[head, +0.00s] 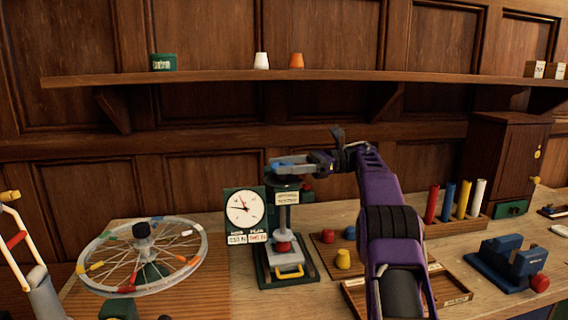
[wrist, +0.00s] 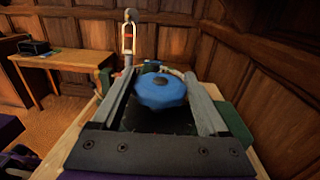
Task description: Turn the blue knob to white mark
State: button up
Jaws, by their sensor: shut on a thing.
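The blue knob (head: 284,162) sits on top of a dark green press-like stand (head: 262,262) on the bench. My gripper (head: 292,168) reaches it from the right, roughly level, at the top of the post. In the wrist view the round blue knob (wrist: 162,92), with a dark centre, lies between the two grey fingers of my gripper (wrist: 161,82). The gripper is shut on the knob. I cannot make out a white mark or a pointer on the knob; the fingers hide part of its rim.
A dial gauge (head: 244,208) stands left of the post, above small label cards. A spoked wheel (head: 142,256) lies further left. Right of the stand are small coloured knobs (head: 343,259), a rack of coloured tubes (head: 462,218) and a blue vise (head: 505,262). A shelf (head: 220,77) runs above.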

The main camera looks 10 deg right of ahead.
jog(key=shift+n+g, duration=0.4)
jog(key=shift+g, duration=0.2)
dwell(0.3)
jog(key=o, duration=1.2)
jog(key=shift+a, duration=0.15)
jog(key=shift+o, duration=0.2)
